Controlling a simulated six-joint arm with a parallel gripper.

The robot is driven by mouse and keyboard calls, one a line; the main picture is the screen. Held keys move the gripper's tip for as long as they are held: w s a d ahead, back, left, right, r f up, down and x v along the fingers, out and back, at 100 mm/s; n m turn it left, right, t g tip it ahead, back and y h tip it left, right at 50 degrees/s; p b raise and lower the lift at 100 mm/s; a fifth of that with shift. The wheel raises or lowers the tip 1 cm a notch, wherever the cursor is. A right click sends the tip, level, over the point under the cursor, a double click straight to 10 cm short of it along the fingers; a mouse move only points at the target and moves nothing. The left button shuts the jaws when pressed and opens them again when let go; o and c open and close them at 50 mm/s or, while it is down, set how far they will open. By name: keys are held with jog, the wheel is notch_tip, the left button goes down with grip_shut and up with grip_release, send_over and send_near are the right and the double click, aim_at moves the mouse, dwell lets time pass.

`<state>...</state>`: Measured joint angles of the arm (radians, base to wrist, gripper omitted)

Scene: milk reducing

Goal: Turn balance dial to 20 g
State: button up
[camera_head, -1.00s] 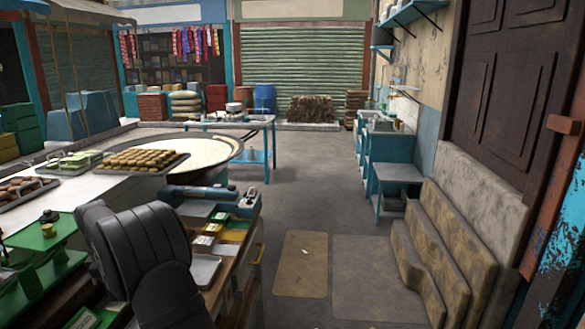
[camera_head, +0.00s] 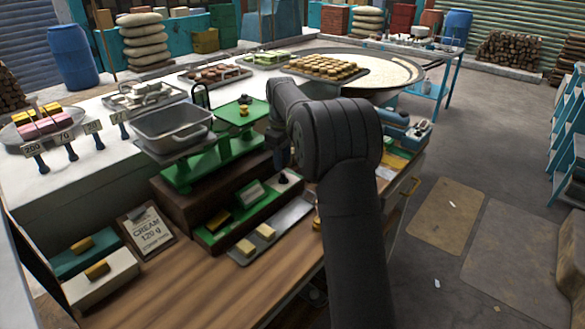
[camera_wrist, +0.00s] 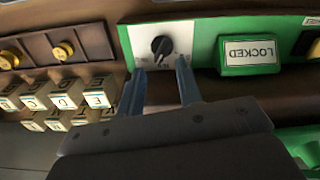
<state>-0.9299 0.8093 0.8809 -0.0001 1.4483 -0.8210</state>
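The balance dial (camera_wrist: 161,46) is a black knob on a small white plate set in a green panel, and its markings are too small to read. It also shows in the head view (camera_head: 285,178), close to my arm. My gripper (camera_wrist: 161,67) is open and empty, its two blue-grey fingers pointing at the dial's lower edge with the knob seen between and just beyond the tips. Contact is not visible. The green balance (camera_head: 190,168) carries a grey pan (camera_head: 172,125) on its left side and a brass weight (camera_head: 243,110) on its right plate.
A green block reading LOCKED (camera_wrist: 250,54) sits right of the dial in the wrist view, upside down. Several small lettered blocks (camera_wrist: 60,100) and brass knobs (camera_wrist: 62,50) lie left. A CREAM 120 g card (camera_head: 148,230) stands on the wooden counter (camera_head: 190,290), whose front is clear.

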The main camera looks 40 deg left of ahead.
aim_at(284, 176)
notch_tip(284, 176, up, 13)
jog(key=m, duration=0.9)
jog(key=f, duration=1.7)
jog(key=shift+s+d+f, duration=0.2)
jog(key=shift+s+d, duration=0.05)
jog(key=shift+d, duration=0.15)
